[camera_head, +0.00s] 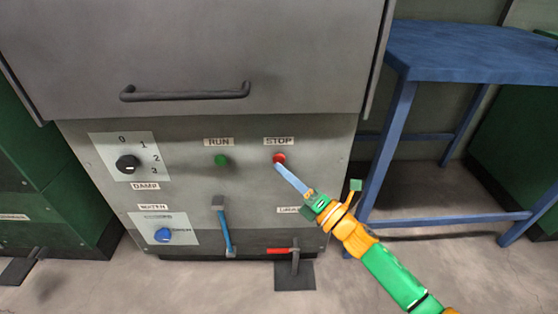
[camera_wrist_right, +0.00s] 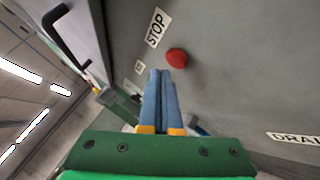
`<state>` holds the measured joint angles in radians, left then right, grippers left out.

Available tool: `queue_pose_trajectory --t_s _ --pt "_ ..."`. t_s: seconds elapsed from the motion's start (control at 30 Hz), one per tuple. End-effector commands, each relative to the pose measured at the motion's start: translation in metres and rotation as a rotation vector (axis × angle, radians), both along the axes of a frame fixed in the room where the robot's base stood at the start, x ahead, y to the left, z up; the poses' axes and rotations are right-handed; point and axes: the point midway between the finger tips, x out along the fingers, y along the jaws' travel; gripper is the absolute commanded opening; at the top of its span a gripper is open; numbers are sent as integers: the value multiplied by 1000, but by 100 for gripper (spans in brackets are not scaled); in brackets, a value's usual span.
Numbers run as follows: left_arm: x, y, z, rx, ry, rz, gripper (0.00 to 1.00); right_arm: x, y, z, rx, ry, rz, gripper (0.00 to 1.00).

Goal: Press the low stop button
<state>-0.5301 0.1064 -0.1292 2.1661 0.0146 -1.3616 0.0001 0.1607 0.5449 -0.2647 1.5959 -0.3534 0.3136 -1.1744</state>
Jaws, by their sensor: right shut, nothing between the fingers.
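The red stop button (camera_head: 279,158) sits on the grey machine panel under a STOP label (camera_head: 278,141). It also shows in the right wrist view (camera_wrist_right: 177,58), just beyond the fingertips and slightly right of them. My right gripper (camera_head: 278,168) reaches in from the lower right with its blue-grey fingers shut and empty. Its tips are at the lower edge of the button in the head view; I cannot tell whether they touch it. In the wrist view the closed fingers (camera_wrist_right: 161,74) point toward the panel. My left gripper is not in view.
A green RUN button (camera_head: 222,160) is left of the stop button. A damp dial (camera_head: 127,164), blue knob (camera_head: 163,235), blue lever (camera_head: 224,228) and red-handled drain lever (camera_head: 282,250) are on the panel. A dark handle (camera_head: 185,93) juts out above. A blue table (camera_head: 470,50) stands right.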

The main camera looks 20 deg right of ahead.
Motion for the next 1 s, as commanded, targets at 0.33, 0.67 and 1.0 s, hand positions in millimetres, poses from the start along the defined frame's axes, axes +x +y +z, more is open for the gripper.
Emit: queue_pose_trajectory --t_s 0.33,0.67,1.0 --pt "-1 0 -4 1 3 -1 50 4 -1 -1 0 0 0 0" --pt "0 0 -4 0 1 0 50 8 -2 0 0 0 0 0" --pt "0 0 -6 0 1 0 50 11 -3 0 -1 0 0 0"
